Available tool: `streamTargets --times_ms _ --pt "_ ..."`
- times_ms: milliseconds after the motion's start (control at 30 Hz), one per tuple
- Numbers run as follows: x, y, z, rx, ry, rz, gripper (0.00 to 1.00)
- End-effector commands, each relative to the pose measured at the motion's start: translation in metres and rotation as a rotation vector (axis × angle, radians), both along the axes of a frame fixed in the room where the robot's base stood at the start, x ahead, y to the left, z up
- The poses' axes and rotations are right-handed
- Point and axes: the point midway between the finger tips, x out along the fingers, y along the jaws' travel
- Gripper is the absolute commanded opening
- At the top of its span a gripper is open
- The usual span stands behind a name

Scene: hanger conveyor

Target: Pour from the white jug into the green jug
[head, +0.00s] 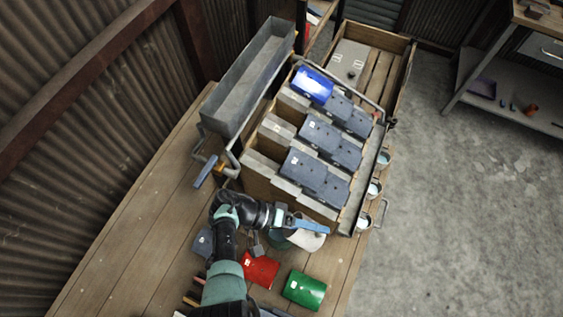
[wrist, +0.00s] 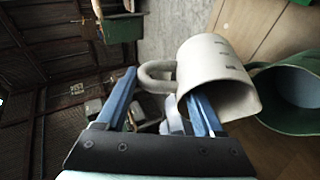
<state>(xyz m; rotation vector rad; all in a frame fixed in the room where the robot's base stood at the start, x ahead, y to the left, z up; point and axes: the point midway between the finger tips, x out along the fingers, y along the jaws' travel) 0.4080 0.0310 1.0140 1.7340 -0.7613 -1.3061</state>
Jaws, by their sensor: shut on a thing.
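The white jug (wrist: 215,62) is in my gripper (wrist: 162,92), tilted on its side with its mouth towards the wrist camera. Its handle lies between the blue fingers, and the right finger overlaps the mouth; the exact contact is unclear. The green jug (wrist: 261,112) stands beside it at the right of the wrist view, mouth open. In the head view, my gripper (head: 308,226) partly covers the white jug (head: 308,242) and the green jug (head: 279,243), which are close together on the wooden table. No stream of contents is visible.
A red piece (head: 261,268) and a green piece (head: 305,290) lie on the table near the jugs. A wooden rack (head: 258,184) with grey boxes stands behind, beside a long metal trough (head: 250,80). The table's left side (head: 130,255) is clear.

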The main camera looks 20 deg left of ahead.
Motion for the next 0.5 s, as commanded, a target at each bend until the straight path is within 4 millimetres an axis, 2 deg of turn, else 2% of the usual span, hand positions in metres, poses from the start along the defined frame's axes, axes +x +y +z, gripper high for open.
streamTargets --times_ms 33,167,500 --pt "0.000 -0.004 0.007 0.026 0.001 -0.003 0.00" --pt "0.000 -0.008 0.007 0.102 0.001 -0.003 0.00" --pt "0.000 -0.020 -0.003 0.302 0.003 -0.003 0.00"
